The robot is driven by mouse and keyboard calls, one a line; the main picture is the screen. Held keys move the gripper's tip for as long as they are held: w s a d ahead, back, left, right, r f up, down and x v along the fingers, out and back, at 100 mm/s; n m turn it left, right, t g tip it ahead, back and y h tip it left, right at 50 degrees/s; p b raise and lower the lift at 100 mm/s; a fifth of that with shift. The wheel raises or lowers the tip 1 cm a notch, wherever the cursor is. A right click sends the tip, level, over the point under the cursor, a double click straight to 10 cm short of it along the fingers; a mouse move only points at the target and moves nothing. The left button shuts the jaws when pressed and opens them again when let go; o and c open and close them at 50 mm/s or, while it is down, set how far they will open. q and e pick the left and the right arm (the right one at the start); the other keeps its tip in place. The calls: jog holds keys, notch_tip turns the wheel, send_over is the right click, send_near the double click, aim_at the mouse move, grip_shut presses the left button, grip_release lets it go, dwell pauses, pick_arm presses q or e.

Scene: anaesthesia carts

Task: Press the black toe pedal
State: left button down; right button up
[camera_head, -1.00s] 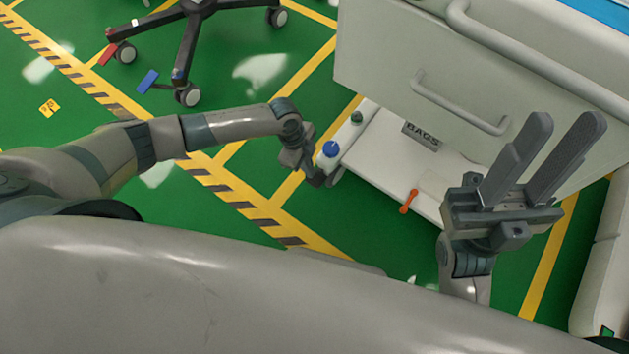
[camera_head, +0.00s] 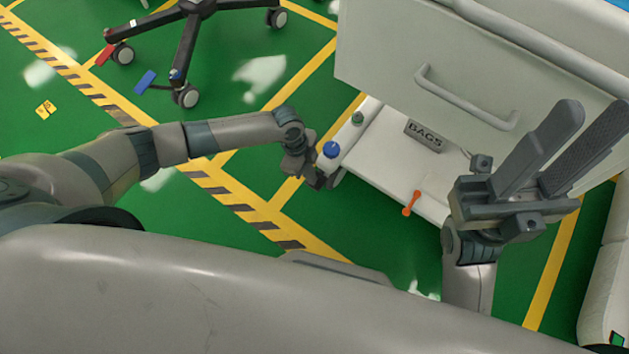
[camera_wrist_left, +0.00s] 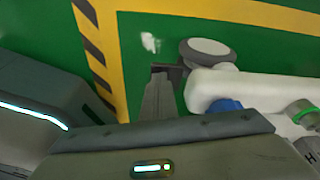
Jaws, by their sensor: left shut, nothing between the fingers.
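A small dark piece (camera_wrist_left: 172,71), which may be the black toe pedal, sits beside the grey caster wheel (camera_wrist_left: 208,52) at the cart base's corner in the left wrist view. My left gripper (camera_wrist_left: 160,82) is shut and empty, pointing down with its tips at or very near this piece; I cannot tell whether they touch. In the head view my left gripper (camera_head: 317,182) is low beside the cart's near left corner, and no pedal can be made out there. My right gripper (camera_head: 596,112) is open and empty, raised in front of the cart's drawer.
A wheeled chair base (camera_head: 188,45) stands at the back left. Green floor between is clear.

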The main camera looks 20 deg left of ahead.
pick_arm(q)
jog(key=shift+f, duration=0.65)
jog(key=shift+r, duration=0.2)
jog(key=shift+a+r, duration=0.15)
jog(key=a, duration=0.1)
jog(key=a+p, duration=0.1)
jog(key=shift+w+a+r, duration=0.2)
jog(key=shift+a+r, duration=0.15)
jog(key=shift+r, duration=0.05)
